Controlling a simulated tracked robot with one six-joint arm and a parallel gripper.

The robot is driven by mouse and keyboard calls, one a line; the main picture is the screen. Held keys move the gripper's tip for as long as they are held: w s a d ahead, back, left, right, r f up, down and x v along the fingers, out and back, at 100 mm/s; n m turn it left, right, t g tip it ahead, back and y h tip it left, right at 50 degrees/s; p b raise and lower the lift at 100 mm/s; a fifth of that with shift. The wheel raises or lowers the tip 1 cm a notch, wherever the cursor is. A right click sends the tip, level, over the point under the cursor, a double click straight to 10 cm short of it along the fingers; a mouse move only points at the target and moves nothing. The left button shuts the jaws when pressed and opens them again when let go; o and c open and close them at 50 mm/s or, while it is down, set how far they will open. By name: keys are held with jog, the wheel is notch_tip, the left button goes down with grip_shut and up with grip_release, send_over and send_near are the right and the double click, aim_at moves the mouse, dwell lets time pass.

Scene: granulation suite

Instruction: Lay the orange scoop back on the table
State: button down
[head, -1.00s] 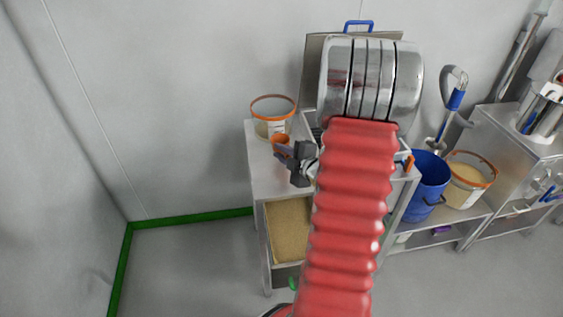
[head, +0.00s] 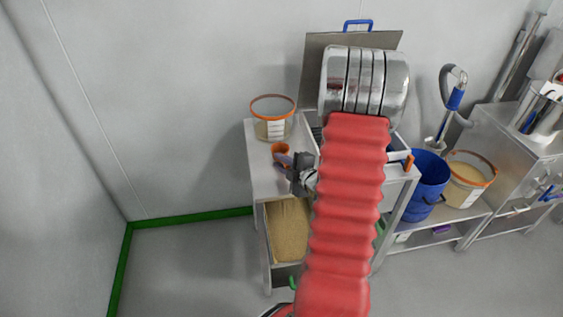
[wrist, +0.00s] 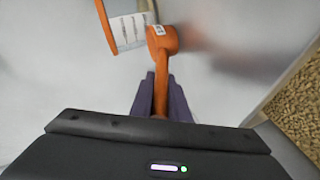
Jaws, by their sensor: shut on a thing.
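The orange scoop (head: 281,149) is at the left end of the white table (head: 262,178), just in front of an orange-rimmed tub. In the wrist view the scoop (wrist: 163,42) points away from me, its handle between the two purple-grey fingers. My gripper (head: 287,160) is shut on the handle; it also shows in the wrist view (wrist: 160,92). The scoop is at or just above the tabletop; I cannot tell whether it touches. My red-sleeved arm hides part of the table.
The clear tub with orange rim (head: 272,120) stands close behind the scoop. A bin of tan granules (head: 289,230) is below the table's front edge. A blue bucket (head: 428,185) and another orange-rimmed tub (head: 468,178) stand to the right. Bare tabletop lies around the scoop.

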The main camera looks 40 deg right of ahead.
jog(key=shift+f, duration=0.1)
jog(key=c, duration=1.7)
grip_release()
jog(key=v, duration=1.2)
